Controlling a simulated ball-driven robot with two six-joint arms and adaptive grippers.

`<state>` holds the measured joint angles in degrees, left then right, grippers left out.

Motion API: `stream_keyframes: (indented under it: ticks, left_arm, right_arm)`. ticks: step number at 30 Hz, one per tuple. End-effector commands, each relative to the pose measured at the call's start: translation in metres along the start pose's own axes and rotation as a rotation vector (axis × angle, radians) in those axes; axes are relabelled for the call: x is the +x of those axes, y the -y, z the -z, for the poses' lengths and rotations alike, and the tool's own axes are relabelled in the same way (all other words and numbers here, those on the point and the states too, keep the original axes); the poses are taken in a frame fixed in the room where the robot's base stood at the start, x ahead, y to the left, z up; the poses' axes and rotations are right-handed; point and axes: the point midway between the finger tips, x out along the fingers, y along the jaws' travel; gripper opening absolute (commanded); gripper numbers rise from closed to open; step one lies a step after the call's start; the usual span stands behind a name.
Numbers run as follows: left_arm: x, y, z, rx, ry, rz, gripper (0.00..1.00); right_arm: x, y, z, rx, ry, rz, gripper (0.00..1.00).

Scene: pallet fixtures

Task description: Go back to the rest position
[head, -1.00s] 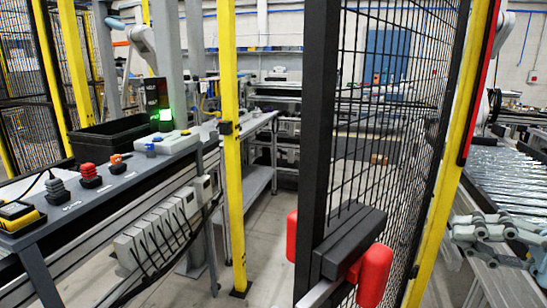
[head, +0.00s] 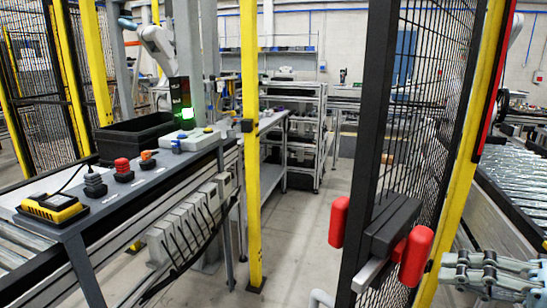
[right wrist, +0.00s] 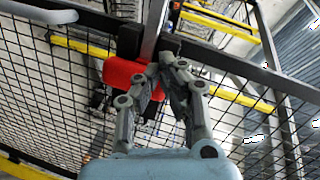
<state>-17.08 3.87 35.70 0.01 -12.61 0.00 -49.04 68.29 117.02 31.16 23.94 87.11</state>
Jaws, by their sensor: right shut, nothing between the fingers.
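My right gripper (head: 478,272) is at the lower right edge of the head view, to the right of the fence gate's red handles. In the right wrist view my right gripper (right wrist: 167,66) points away from the camera, with its grey fingers together and nothing between them. Behind the fingers is a red handle (right wrist: 122,73) on the mesh fence; I cannot tell the gap between them. My left gripper is in neither view.
A black-framed mesh gate (head: 372,130) with a red handle (head: 415,256) stands close in front, beside a yellow post (head: 462,160). A roller conveyor (head: 515,185) lies at right. A workbench with a black bin (head: 135,137) stands at left. Floor between is clear.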

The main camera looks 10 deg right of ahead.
Motion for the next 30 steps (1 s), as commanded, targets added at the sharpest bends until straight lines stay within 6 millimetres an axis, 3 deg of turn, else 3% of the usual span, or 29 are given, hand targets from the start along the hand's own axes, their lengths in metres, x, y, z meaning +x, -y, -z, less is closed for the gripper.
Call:
stream_keyframes:
  ticks: [8,15,21,30]
  left_arm:
    - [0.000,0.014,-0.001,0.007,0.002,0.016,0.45]
    - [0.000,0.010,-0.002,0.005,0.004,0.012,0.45]
    - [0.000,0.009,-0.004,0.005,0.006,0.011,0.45]
    - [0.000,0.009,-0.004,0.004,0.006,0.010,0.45]
  right_arm:
    - [0.014,-0.041,-0.030,-0.305,-0.051,-0.284,0.00]
    - [0.013,-0.071,-0.064,-0.651,0.065,-0.711,0.00]
    - [-0.002,-0.074,-0.088,-0.764,0.244,-0.928,0.00]
    - [-0.026,-0.061,-0.125,-0.793,0.517,-1.074,0.00]
